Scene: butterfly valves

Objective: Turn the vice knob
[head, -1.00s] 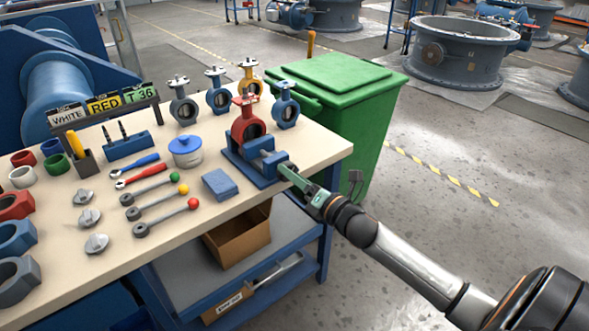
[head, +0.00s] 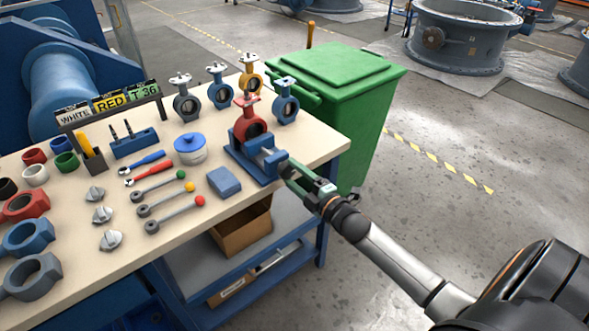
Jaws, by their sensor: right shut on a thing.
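The blue vice (head: 252,156) sits near the right edge of the workbench with a red butterfly valve (head: 247,122) standing in it. The vice knob is at the vice's right end, mostly hidden by the fingers of my right gripper (head: 287,168). My right gripper comes in from the lower right and is shut on the knob at the bench edge. My left gripper is not in the head view.
A green bin (head: 345,105) stands just behind my right gripper. Blue, yellow and grey valves (head: 187,103) stand behind the vice. A blue block (head: 224,182), a lidded pot (head: 189,148) and several tools lie left of it. Open floor lies to the right.

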